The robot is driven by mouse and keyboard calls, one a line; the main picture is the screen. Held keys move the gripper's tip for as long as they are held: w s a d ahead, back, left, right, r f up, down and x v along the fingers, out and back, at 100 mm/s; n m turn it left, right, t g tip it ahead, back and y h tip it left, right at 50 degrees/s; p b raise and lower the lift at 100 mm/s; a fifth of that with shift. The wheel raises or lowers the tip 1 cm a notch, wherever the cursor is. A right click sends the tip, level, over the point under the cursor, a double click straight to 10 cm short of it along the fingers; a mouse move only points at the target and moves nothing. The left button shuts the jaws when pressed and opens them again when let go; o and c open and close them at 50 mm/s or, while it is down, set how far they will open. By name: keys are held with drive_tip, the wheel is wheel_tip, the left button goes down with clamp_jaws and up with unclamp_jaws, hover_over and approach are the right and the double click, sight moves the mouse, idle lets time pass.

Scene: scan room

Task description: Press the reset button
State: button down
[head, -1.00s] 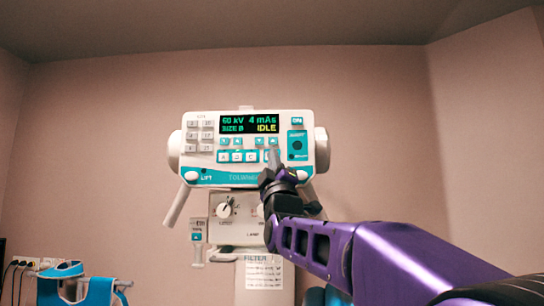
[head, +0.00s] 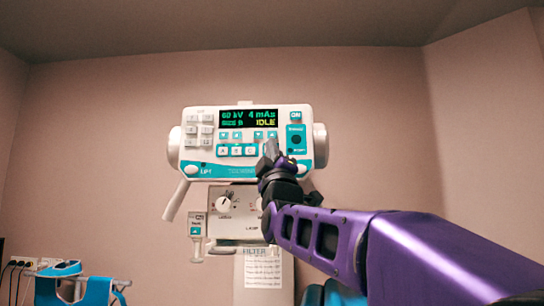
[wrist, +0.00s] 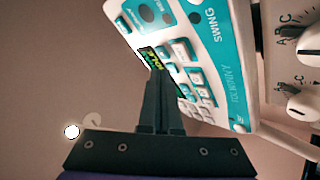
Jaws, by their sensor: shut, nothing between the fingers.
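The white and teal control panel (head: 248,170) hangs ahead in the head view, its screen (head: 248,118) reading 60 kV, 4 mAs and IDLE. A row of white lettered buttons (head: 237,151) lies under the screen, and a teal block (head: 296,140) with dark round spots is at the right. I cannot read which button is the reset button. My gripper (head: 270,148) is shut and empty, its tip overlapping the right end of the lettered row. In the wrist view, my gripper (wrist: 156,72) covers part of the screen and keys of the panel (wrist: 222,75). Contact cannot be told.
Handles stick out below the panel, the left one (head: 176,200) clear of my arm. A lower box with knobs (head: 226,203) and a paper sheet (head: 263,271) sit beneath. A teal item (head: 98,290) is at lower left.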

drive_tip(key=s+b, duration=0.1)
drive_tip(key=s, duration=0.2)
drive_tip(key=shift+s, duration=0.1)
idle(0.8)
